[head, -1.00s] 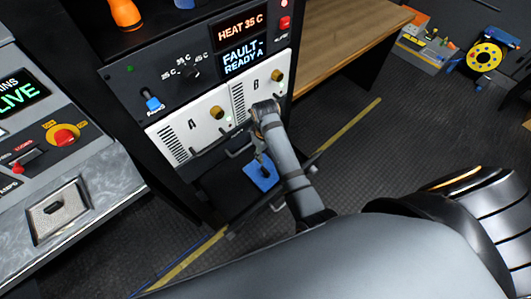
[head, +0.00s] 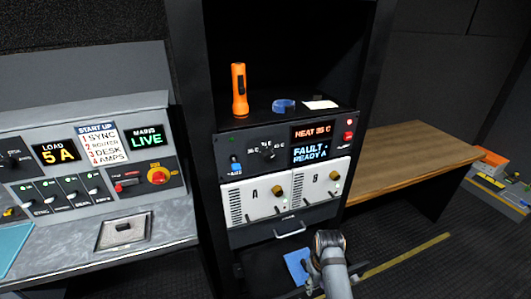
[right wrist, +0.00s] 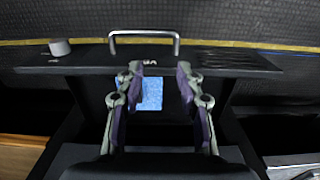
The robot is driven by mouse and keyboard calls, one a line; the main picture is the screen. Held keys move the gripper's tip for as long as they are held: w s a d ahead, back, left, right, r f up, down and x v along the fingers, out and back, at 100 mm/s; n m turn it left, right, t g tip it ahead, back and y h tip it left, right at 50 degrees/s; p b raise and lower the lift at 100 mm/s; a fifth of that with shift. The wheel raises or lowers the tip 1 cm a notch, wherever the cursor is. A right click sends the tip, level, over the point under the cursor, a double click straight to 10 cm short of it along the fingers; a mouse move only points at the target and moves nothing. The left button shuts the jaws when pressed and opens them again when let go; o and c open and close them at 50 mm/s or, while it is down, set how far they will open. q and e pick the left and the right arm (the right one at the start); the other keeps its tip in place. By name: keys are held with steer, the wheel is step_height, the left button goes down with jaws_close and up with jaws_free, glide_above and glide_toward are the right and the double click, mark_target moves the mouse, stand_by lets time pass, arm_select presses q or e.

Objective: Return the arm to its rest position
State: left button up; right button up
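My right arm (head: 333,268) comes in from the bottom in the head view, in front of the rack's lower part. Its gripper is mostly hidden there behind the wrist. In the right wrist view my right gripper (right wrist: 160,72) has its two fingers apart, with nothing held between them. A blue item (head: 297,266) lies low in the rack, just left of the arm; a blue patch (right wrist: 152,93) shows between the fingers in the wrist view. My left gripper is not in view.
The rack holds white modules A (head: 258,198) and B (head: 321,185) above a drawer handle (head: 289,229). An orange flashlight (head: 239,90) stands on its shelf. A control desk (head: 100,235) is left, a wooden bench (head: 415,165) right. A dark panel with a handle (right wrist: 145,36) is near the fingers.

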steer(key=s+d+r+m+t, duration=0.2)
steer(key=s+d+r, duration=0.2)
steer(key=s, duration=0.3)
steer(key=s+d+r+m+t, duration=0.1)
steer(key=s+d+r, duration=0.25)
steer(key=s, duration=0.45)
steer(key=s+d+f+h+b, duration=0.1)
steer(key=d+f, duration=0.1)
steer(key=f, duration=1.1)
steer(key=s+d+f, duration=0.1)
steer(key=f, duration=1.3)
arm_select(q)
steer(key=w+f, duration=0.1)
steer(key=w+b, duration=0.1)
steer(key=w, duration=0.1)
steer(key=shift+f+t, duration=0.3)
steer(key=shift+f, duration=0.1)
arm_select(e)
steer(key=s+d+f+g, duration=0.1)
steer(key=s+f, duration=1.7)
steer(key=s, duration=0.1)
steer(key=shift+d+m+g, duration=0.2)
steer(key=shift+m+g, duration=0.1)
steer(key=shift+g, duration=0.1)
